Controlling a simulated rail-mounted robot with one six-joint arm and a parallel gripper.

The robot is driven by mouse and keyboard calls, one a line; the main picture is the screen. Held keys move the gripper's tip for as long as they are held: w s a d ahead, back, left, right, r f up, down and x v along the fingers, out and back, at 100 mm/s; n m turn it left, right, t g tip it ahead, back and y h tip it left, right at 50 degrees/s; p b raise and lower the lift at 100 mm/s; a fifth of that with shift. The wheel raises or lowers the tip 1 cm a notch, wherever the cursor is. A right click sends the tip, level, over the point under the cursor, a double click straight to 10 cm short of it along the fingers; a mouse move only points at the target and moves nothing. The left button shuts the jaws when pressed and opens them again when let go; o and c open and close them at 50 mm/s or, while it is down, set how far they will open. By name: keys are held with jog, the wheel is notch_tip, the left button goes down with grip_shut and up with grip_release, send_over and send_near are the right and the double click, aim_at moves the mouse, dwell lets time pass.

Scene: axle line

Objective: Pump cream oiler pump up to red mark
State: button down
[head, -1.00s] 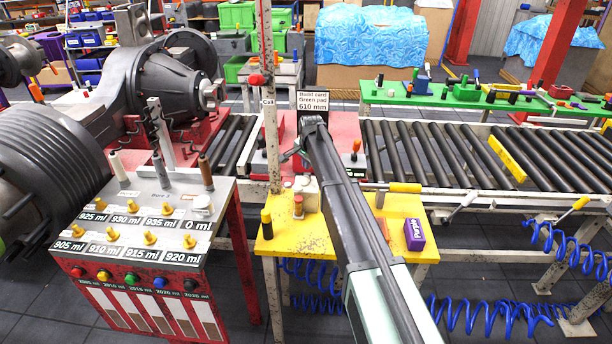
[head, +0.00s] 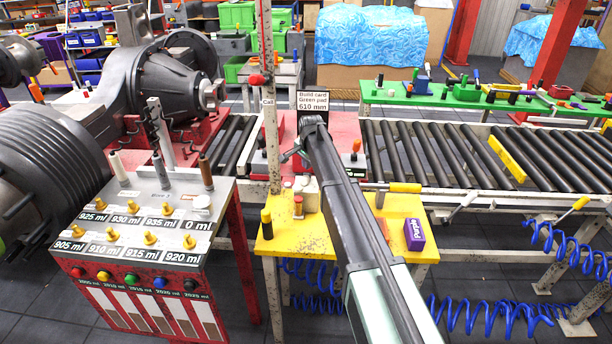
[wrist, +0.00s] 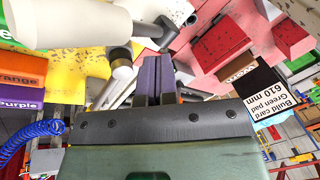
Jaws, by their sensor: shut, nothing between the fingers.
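A cream block-shaped body (head: 309,190) stands on the yellow table beside my arm in the head view, partly hidden; I cannot tell if it is the oiler pump. In the wrist view a large cream cylinder (wrist: 75,22) with a grey collar and dark nozzle lies across the top left, close to the camera. My gripper (wrist: 158,62) is shut and empty, its two purple-grey fingers together below the dark nozzle. I cannot tell whether they touch it. In the head view my arm hides the fingers. I cannot make out a red mark on the pump.
A panel (head: 140,245) with yellow knobs and a 0 ml label stands at left. A purple box (head: 414,234) sits on the yellow table (head: 285,238). A build card (head: 312,100) stands behind my arm. A white post (head: 271,150) rises left of it.

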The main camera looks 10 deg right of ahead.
aim_at(307, 177)
jog(key=shift+s+f+b, duration=0.2)
jog(key=shift+f+b, duration=0.15)
jog(key=shift+f, duration=0.05)
jog(key=shift+s+a+f+b, duration=0.15)
jog(key=shift+s+f+b, duration=0.35)
jog(key=shift+f+b, duration=0.4)
jog(key=shift+s+a+f+b, duration=0.15)
jog(key=shift+s+f+b, duration=0.3)
jog(key=shift+f+b, duration=0.4)
dwell(1.9)
jog(key=shift+r, duration=0.1)
dwell(0.5)
jog(key=shift+w+d+r+p, duration=0.1)
jog(key=shift+w+r+p, duration=0.3)
jog(key=shift+r+p, duration=0.3)
jog(key=shift+w+d+r+p, duration=0.1)
jog(key=shift+w+r+p, duration=0.25)
jog(key=shift+r+p, duration=0.4)
jog(key=shift+w+d+r+p, duration=0.1)
jog(key=shift+w+r+p, duration=0.3)
jog(key=shift+r+p, duration=0.3)
jog(key=shift+f, duration=0.1)
jog(key=r+p, duration=0.1)
jog(key=w+r+p, duration=0.1)
jog(key=r+p, duration=0.1)
jog(key=w+r+p, duration=0.1)
jog(key=shift+w+d+r, duration=0.2)
jog(key=shift+d, duration=0.1)
